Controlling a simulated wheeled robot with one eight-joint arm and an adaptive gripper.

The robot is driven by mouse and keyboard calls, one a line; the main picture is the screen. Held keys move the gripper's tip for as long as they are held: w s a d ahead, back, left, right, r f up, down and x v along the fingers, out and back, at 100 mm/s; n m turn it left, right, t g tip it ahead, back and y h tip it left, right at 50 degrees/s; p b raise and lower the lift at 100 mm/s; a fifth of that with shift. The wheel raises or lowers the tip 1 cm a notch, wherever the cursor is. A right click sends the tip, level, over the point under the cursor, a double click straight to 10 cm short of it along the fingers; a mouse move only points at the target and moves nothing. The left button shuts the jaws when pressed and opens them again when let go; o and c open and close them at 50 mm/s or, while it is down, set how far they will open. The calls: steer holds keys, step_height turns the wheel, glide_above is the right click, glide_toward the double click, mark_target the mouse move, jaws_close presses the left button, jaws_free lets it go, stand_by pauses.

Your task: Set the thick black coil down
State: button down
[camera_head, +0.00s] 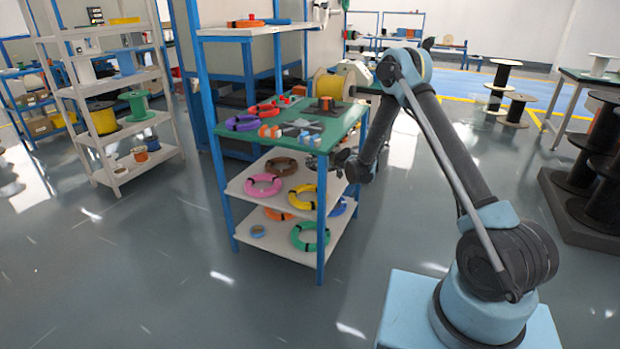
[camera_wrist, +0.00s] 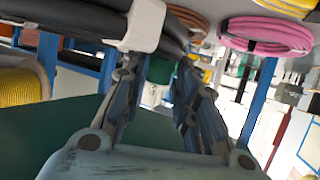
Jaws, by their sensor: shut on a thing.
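The thick black coil (camera_wrist: 70,14) fills the upper left of the wrist view, with a broad white band (camera_wrist: 143,26) around it. My gripper (camera_wrist: 158,75) is shut on it at or close to the white band; the exact contact between the fingertips is hard to see. In the head view my gripper (camera_head: 342,162) is at the right side of the shelf stand, at the height of the white middle shelf (camera_head: 237,189). The black coil cannot be made out clearly there. Whether it touches the shelf cannot be told.
A pink coil (camera_head: 263,185), a brown coil (camera_head: 281,166) and a yellow coil (camera_head: 301,196) lie on the middle shelf. The green top (camera_head: 325,128) is above, and a blue corner post (camera_head: 321,225) stands in front. A green coil (camera_head: 309,237) lies lower.

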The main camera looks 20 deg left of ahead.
steer(key=shift+f, duration=4.15)
steer(key=shift+d, duration=0.1)
steer(key=c, duration=1.3)
jaws_free()
